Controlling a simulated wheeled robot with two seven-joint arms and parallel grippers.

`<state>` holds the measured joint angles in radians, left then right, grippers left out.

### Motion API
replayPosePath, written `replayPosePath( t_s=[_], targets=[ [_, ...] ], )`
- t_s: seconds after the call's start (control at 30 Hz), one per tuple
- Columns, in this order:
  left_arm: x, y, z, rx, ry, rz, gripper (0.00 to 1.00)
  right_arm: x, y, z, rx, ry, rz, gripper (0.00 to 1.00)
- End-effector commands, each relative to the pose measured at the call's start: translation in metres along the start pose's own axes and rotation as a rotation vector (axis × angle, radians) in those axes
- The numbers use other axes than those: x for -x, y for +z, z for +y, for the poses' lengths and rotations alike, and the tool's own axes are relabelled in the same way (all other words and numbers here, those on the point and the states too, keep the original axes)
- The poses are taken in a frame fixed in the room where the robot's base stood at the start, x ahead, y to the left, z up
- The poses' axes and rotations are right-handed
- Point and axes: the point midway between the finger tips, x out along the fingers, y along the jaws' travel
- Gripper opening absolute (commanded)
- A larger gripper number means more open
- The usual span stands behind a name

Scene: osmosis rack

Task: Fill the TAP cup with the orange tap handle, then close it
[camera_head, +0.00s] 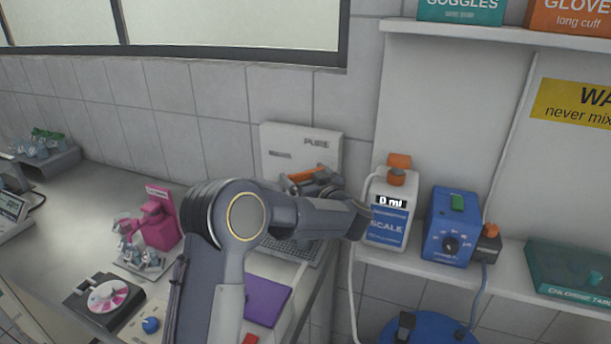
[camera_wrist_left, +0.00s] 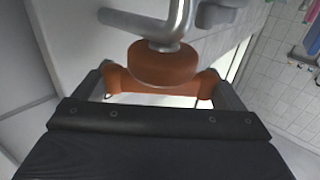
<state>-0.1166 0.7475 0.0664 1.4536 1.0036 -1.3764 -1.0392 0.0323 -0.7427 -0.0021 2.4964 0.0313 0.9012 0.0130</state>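An orange tap handle (camera_wrist_left: 163,62) with a round hub and a crossbar fills the middle of the left wrist view, under a bent metal pipe (camera_wrist_left: 178,25). My left gripper (camera_wrist_left: 160,92) has its fingers wide apart, one near each end of the crossbar; firm contact cannot be made out. In the head view, my left gripper (camera_head: 325,183) is in front of the white PURE unit (camera_head: 300,138), with orange parts showing beside it. My arm hides much of that area. I cannot make out a TAP cup in either view. My right gripper is out of view.
On the right shelf stand a white bottle (camera_head: 388,222) labelled SCALE with a "0 ml" display, a blue box (camera_head: 451,225) with a knob, and a green box (camera_head: 570,268).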

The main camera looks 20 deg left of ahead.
Motion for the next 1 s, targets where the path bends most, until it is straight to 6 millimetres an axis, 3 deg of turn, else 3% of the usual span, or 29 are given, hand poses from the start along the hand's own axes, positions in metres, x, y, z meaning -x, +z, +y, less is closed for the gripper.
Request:
replayPosePath(
  t_s=[0.1, 0.37, 0.63, 1.0],
  targets=[
    [0.0, 0.0, 0.0, 0.0, 0.0, 0.0, 0.68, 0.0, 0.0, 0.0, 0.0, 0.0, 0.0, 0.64],
    [0.0, 0.0, -0.001, 0.001, 0.032, 0.0, 0.68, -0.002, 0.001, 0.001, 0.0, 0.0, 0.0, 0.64],
    [0.0, 0.001, -0.002, 0.001, 0.185, 0.0, 0.68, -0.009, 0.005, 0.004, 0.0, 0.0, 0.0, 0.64],
    [-0.001, 0.007, -0.003, 0.002, 0.523, 0.003, 0.68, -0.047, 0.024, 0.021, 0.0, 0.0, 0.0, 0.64]
  ],
)
